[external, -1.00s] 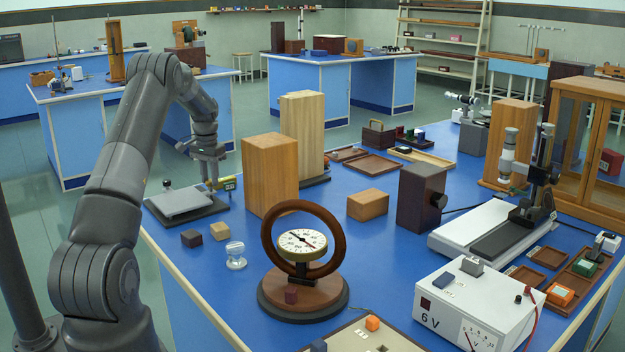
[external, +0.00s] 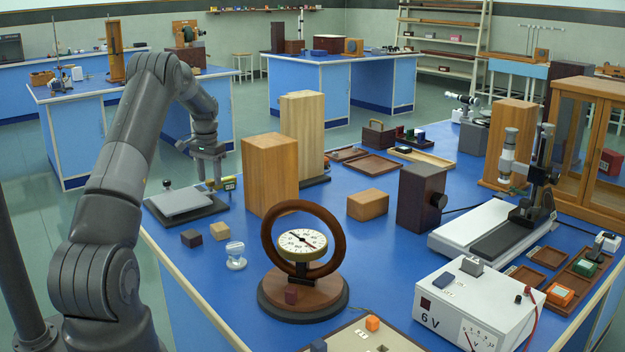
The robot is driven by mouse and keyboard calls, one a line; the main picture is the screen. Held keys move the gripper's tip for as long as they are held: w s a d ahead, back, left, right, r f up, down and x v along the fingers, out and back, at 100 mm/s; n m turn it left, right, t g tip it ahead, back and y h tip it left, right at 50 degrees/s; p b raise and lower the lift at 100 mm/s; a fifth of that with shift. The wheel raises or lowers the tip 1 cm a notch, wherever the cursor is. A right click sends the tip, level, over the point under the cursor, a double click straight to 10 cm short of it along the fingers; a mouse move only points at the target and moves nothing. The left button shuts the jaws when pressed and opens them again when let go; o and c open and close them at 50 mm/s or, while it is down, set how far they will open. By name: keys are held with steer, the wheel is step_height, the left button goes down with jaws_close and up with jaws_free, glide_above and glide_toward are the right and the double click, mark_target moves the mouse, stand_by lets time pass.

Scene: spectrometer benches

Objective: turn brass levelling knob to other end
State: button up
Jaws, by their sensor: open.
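A low instrument with a pale plate on a dark base (external: 185,205) sits at the near left edge of the blue bench. A small black knob (external: 167,184) stands at its back left corner, and a yellow-green part (external: 229,184) shows at its right end. My gripper (external: 209,184) points down over the back right of this instrument, with its fingers apart. The brass levelling knob cannot be made out clearly; it may be hidden by my fingers. Whether the fingers touch anything is too small to tell.
A tall wooden block (external: 270,175) stands just right of my gripper. Small dark (external: 191,238) and tan (external: 220,231) cubes and a clear glass piece (external: 236,257) lie in front. A wooden ring with a dial (external: 302,242) stands nearer the camera.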

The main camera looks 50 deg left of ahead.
mark_target(210, 180)
step_height(210, 180, up, 10)
steer(key=shift+r, duration=0.2)
stand_by(0.5)
